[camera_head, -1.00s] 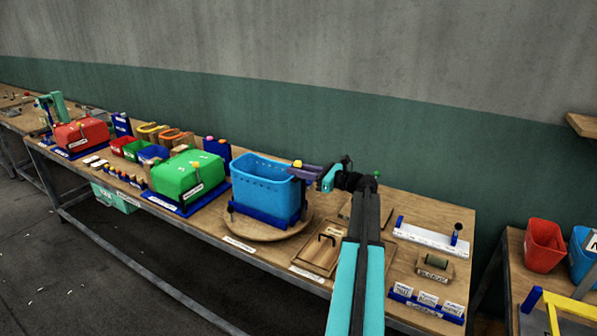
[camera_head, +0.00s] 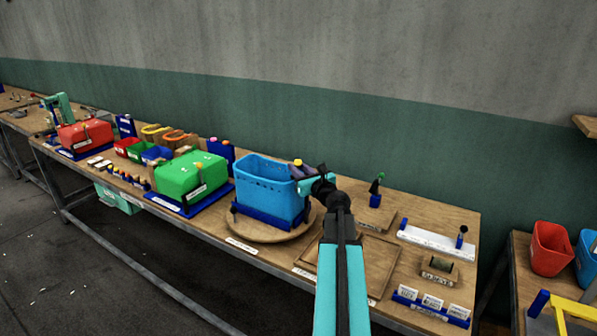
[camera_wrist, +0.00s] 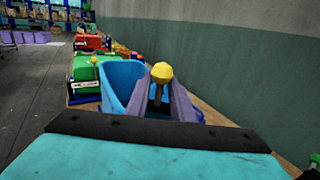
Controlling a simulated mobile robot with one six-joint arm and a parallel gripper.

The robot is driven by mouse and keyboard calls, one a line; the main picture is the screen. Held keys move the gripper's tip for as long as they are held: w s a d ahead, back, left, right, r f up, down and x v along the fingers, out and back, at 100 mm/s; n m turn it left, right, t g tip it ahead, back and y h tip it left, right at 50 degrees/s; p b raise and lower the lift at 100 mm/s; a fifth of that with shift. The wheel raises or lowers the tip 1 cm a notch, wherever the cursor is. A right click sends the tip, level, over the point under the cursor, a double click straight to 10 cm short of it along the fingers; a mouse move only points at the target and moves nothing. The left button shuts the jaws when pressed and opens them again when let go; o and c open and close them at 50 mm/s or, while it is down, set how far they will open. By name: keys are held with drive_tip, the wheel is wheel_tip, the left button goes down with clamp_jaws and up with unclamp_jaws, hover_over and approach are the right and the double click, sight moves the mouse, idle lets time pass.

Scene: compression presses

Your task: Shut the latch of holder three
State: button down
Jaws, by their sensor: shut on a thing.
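My gripper (camera_wrist: 163,95) has two purple fingers, seen in the wrist view closed around a dark stem with a yellow faceted knob (camera_wrist: 161,72). Whether the stem is fixed to something or free, I cannot tell. The basket sits in a dark blue frame on a round wooden turntable (camera_head: 283,235). I cannot pick out which thing is holder three; labels are too small to read.
Left of the basket are a green box (camera_head: 190,176) and a red box (camera_head: 85,135). Right of my arm stand a blue block with a green-tipped dark cone (camera_head: 375,198), a white rail (camera_head: 430,238) and a card rack (camera_head: 430,305). Some bare wood lies between these.

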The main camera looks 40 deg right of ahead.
drive_tip(key=shift+w+d+r+m+g+h, duration=0.1)
drive_tip(key=shift+w+m+g+h, duration=0.1)
drive_tip(key=shift+m+g+h, duration=0.45)
drive_tip(key=shift+w+d+r+m+g+h, duration=0.1)
drive_tip(key=shift+w+m+g+h, duration=0.1)
drive_tip(key=shift+m+h, duration=0.7)
drive_tip(key=shift+w+d+m+g+h, duration=0.15)
drive_tip(key=shift+m+g+h, duration=0.25)
drive_tip(key=shift+h, duration=0.75)
drive_tip(key=shift+w+d+m+g+h, duration=0.1)
drive_tip(key=shift+w+m+g+h, duration=0.05)
drive_tip(key=shift+m+g+h, duration=0.5)
drive_tip(key=shift+w+d+m+g+h, duration=0.15)
drive_tip(key=shift+m+g+h, duration=0.35)
drive_tip(key=shift+g+h, duration=0.25)
drive_tip(key=shift+w+d+m+g+h+b, duration=0.15)
drive_tip(key=shift+m+g+h+b, duration=0.1)
drive_tip(key=shift+m+g+h, duration=0.4)
drive_tip(key=shift+w+d+m+g+h+b, duration=0.1)
drive_tip(key=shift+m+g+h+b, duration=0.25)
drive_tip(key=shift+g, duration=0.35)
drive_tip(key=shift+d+m+g+h, duration=0.15)
drive_tip(key=shift+m+g+h, duration=0.25)
drive_tip(key=shift+m+g, duration=0.25)
drive_tip(key=shift+s+g, duration=0.1)
drive_tip(key=shift+g, duration=0.15)
drive_tip(key=shift+d, duration=0.1)
